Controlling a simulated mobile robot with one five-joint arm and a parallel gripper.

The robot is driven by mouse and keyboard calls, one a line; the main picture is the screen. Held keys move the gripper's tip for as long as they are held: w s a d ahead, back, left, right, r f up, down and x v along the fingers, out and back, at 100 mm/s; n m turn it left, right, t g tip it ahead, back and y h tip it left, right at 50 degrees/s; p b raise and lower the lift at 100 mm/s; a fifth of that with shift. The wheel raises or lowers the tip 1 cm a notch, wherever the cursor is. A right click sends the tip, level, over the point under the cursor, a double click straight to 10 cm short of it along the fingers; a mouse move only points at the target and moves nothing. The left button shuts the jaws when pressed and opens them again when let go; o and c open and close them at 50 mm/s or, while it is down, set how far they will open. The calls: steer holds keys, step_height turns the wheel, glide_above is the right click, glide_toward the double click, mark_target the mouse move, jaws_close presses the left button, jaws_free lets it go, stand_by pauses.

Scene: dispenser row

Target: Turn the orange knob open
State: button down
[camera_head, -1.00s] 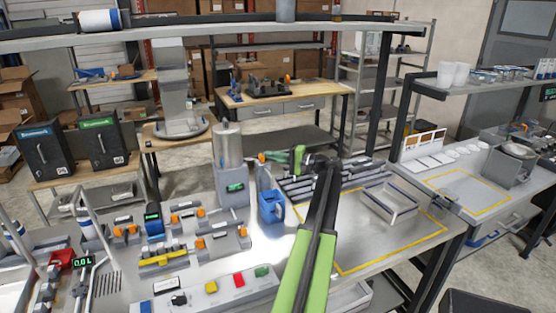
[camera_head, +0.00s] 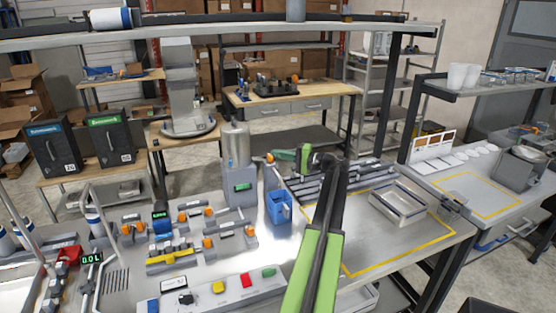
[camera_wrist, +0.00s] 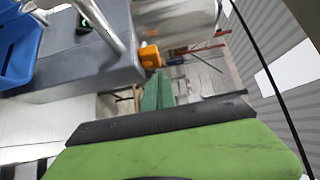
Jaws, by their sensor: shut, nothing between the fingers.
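The orange knob (camera_head: 270,157) is on the right side of the grey dispenser (camera_head: 240,188), which carries a metal cylinder. My gripper (camera_head: 279,154) is just right of the knob, its green fingers shut and empty, pointing towards it. In the wrist view the orange knob (camera_wrist: 150,57) sits on the dispenser's side, just beyond the green fingertips (camera_wrist: 157,80). I cannot tell whether they touch. A blue container (camera_head: 279,207) stands below the knob; its blue wall also shows in the wrist view (camera_wrist: 20,50).
Small fixtures with other orange knobs (camera_head: 208,243) and a button panel (camera_head: 220,298) fill the bench at left. Slatted grey rails (camera_head: 350,182) and a grey tray (camera_head: 398,208) lie to the right. A shelf (camera_head: 200,32) crosses above.

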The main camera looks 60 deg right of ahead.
stand_by(0.4)
steer(key=s+d, duration=0.9)
steer(key=d, duration=0.1)
steer(key=shift+d, duration=0.4)
